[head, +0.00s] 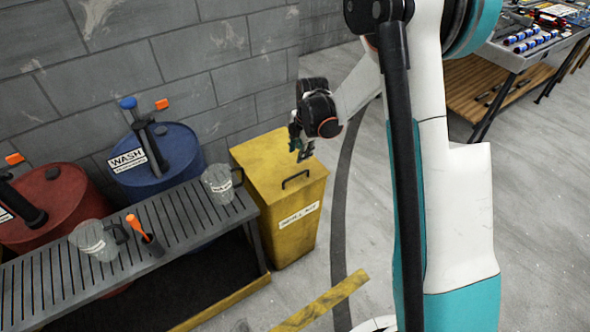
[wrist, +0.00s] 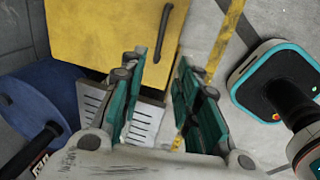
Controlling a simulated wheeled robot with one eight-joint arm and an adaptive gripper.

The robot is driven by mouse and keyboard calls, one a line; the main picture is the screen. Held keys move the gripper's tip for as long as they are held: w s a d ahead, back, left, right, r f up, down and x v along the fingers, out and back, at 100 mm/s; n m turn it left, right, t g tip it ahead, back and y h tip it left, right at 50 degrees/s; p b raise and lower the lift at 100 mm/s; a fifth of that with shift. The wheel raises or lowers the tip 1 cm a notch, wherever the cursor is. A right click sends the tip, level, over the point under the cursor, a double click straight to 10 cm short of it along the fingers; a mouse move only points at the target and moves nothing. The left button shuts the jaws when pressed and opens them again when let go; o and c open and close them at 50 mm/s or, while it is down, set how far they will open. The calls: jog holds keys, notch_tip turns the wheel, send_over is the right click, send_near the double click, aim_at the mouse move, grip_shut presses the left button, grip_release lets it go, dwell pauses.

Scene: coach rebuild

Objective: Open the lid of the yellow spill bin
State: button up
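The yellow spill bin (head: 285,225) stands on the floor at the end of the slatted bench. Its lid (head: 262,158) is down and flat, with a dark bar handle (head: 296,179) near the front edge. The lid (wrist: 100,35) and handle (wrist: 164,32) also show in the wrist view. My gripper (head: 303,154) is above the lid, just behind the handle in the head view, and looks apart from it. In the wrist view its green fingers (wrist: 160,68) are spread with nothing between them, and the handle's near end shows beyond the gap between the tips.
The slatted bench (head: 185,222) with two clear jugs (head: 217,185) is left of the bin. A blue drum (head: 170,160) and a red drum (head: 55,215) stand behind it by the grey wall. A loaded workbench (head: 505,55) stands at upper right.

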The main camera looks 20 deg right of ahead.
jog(key=w+f+b, duration=0.1)
jog(key=f, duration=0.3)
jog(key=f+b, duration=0.2)
jog(key=f, duration=0.3)
jog(key=w+f+b, duration=0.1)
jog(key=f, duration=0.3)
jog(key=shift+w+a+f, duration=0.3)
jog(key=shift+a+f, duration=0.1)
grip_shut()
